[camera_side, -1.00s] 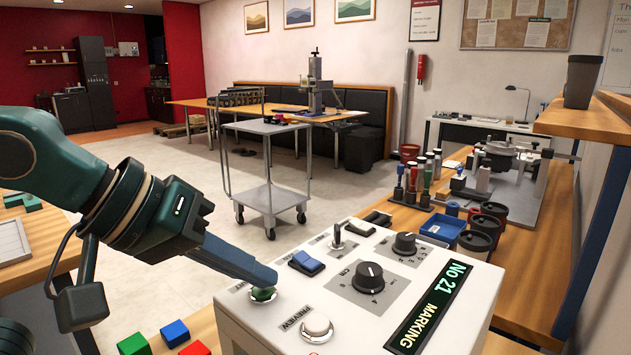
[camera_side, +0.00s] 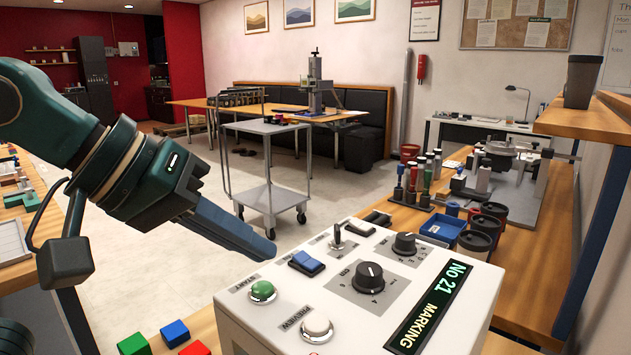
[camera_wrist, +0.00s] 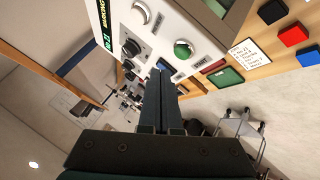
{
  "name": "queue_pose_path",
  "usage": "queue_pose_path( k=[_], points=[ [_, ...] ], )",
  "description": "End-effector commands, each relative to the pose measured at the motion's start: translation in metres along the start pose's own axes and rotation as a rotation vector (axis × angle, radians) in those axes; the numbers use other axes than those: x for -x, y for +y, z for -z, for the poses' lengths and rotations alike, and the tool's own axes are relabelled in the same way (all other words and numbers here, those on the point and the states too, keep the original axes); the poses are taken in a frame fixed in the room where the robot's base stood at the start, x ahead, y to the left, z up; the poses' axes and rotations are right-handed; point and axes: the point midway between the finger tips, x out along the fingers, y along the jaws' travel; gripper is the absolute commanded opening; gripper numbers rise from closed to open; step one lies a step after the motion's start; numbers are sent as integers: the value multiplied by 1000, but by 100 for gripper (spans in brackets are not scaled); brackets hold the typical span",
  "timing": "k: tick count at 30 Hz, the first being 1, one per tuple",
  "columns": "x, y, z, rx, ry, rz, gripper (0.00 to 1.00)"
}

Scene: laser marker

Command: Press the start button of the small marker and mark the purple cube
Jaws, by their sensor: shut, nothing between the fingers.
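The small marker's white control box (camera_side: 240,325) stands at the front with a green START button (camera_side: 262,291) on its top. The button also shows in the wrist view (camera_wrist: 183,49). The display (camera_side: 432,308) reads "No 21 MARKING". My gripper (camera_side: 268,250) is shut and empty. Its tip hangs above and just behind the START button, clear of it. The closed fingers also show in the wrist view (camera_wrist: 160,85). I cannot make out a purple cube in either view.
A white PREVIEW button (camera_side: 317,327), a blue switch (camera_side: 306,262) and knobs (camera_side: 367,277) share the panel. Green (camera_side: 133,344), blue (camera_side: 174,333) and red (camera_side: 195,348) cubes lie at the lower left. A lettered card (camera_wrist: 249,53) lies near the box.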

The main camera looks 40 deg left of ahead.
Motion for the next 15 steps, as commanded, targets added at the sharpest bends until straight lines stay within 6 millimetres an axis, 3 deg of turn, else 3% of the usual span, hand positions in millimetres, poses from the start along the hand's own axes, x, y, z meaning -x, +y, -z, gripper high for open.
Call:
queue_pose_path(
  k=[15],
  points=[
    [24, 17, 17, 0, -1, 1, 0]
  ],
)
